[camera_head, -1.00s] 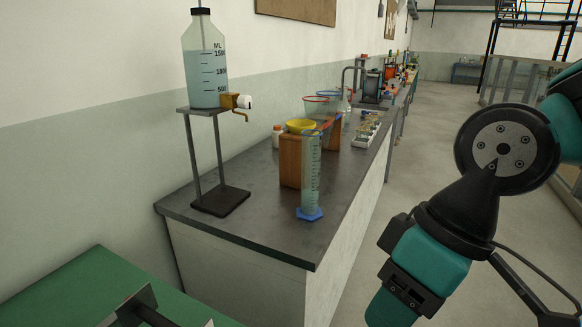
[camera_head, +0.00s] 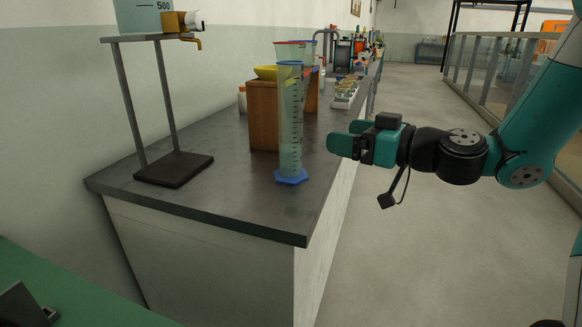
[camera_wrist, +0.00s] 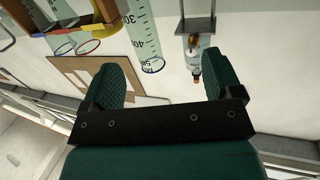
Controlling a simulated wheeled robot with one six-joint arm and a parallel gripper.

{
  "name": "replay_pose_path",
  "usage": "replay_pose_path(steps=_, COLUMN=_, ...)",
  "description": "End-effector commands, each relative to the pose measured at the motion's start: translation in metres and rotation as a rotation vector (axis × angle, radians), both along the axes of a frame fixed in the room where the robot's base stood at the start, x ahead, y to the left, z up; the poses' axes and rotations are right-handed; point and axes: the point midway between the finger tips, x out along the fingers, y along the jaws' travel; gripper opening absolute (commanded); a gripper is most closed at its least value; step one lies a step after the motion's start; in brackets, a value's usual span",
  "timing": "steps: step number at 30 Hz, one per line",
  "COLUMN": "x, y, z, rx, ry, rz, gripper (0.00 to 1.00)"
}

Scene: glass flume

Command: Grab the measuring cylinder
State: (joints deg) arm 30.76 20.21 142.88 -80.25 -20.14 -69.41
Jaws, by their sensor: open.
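The measuring cylinder (camera_head: 290,130) is tall, clear and graduated, with a blue base. It stands upright near the front edge of the grey bench. In the wrist view, the cylinder (camera_wrist: 144,35) shows upside down, its blue rim between my two green fingers and toward the left one. My gripper (camera_head: 335,145) is open and empty. In the head view it lies to the right of the cylinder, about mid-height, with a gap between them. It also shows in the wrist view (camera_wrist: 163,78) with fingers spread wide.
A wooden rack (camera_head: 265,115) with a yellow funnel (camera_head: 266,72) stands just behind the cylinder. A metal stand (camera_head: 174,168) holds a large bottle (camera_head: 140,17) with a tap at left. A white tray (camera_head: 345,94) lies farther back. The floor right of the bench is clear.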

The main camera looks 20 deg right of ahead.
Motion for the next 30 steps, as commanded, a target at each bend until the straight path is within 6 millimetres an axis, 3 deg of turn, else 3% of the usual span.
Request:
replay_pose_path(steps=1, x=0.006, y=-0.014, z=-0.007, rx=0.009, ry=-0.027, rz=-0.047, gripper=0.85)
replay_pose_path(steps=4, x=0.017, y=-0.021, z=-0.002, rx=0.013, ry=-0.055, rz=-0.085, gripper=0.85)
replay_pose_path(steps=18, x=0.099, y=0.031, z=0.002, rx=0.01, ry=-0.057, rz=-0.085, gripper=0.85)
replay_pose_path(steps=26, x=0.117, y=0.041, z=0.002, rx=0.01, ry=-0.057, rz=-0.086, gripper=0.85)
replay_pose_path(steps=30, x=0.135, y=0.051, z=0.01, rx=0.009, ry=-0.059, rz=-0.085, gripper=0.85)
